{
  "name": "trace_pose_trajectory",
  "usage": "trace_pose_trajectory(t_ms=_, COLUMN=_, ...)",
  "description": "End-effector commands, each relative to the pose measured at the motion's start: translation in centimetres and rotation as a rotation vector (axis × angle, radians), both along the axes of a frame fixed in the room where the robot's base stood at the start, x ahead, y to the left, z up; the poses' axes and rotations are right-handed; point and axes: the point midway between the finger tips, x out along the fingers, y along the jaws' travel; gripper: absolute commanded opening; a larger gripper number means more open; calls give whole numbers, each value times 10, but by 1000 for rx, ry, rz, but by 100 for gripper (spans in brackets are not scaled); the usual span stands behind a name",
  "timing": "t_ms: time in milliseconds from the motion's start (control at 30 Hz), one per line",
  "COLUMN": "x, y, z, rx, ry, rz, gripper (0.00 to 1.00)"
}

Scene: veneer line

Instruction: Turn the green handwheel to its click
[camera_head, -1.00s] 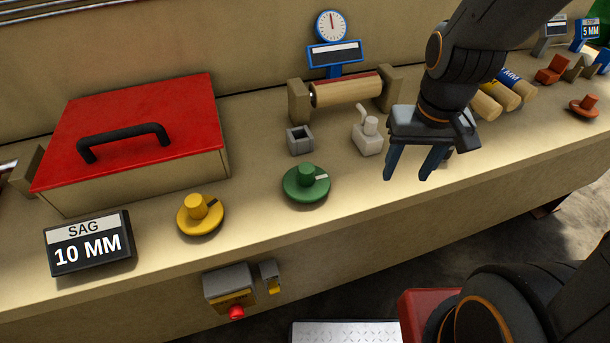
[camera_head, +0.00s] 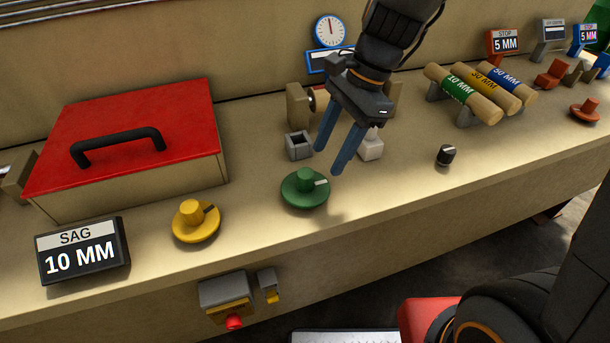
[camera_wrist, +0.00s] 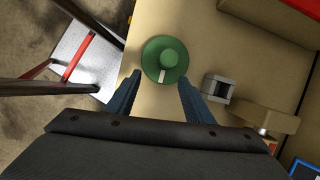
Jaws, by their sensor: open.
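The green handwheel (camera_head: 304,189) lies flat on the bench top, with a raised round knob and a white mark on its rim pointing right in the head view. In the wrist view the green handwheel (camera_wrist: 165,60) sits just beyond my fingertips, between their lines, with its white mark toward me. My gripper (camera_head: 327,162) is open and empty, above and slightly right of the handwheel, fingers pointing down. In the wrist view my gripper (camera_wrist: 160,75) shows its two blue fingers spread apart. They appear clear of the wheel.
A yellow handwheel (camera_head: 195,221) and the SAG 10 MM sign (camera_head: 82,250) stand to the left. A small grey socket block (camera_head: 299,146) and a pale block (camera_head: 371,148) are close behind. A black knob (camera_head: 446,155) is to the right. A red-lidded box (camera_head: 130,120) fills the back left.

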Motion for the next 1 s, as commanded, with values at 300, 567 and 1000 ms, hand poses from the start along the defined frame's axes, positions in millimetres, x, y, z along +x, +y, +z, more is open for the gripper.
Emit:
trace_pose_trajectory(t_ms=300, x=1, y=29, z=-8, rx=36, ry=81, rz=-125, gripper=48)
trace_pose_trajectory(t_ms=567, x=-5, y=43, z=-45, rx=34, ry=79, rz=-123, gripper=48)
trace_pose_trajectory(t_ms=1000, x=-6, y=51, z=-67, rx=35, ry=74, rz=-122, gripper=48)
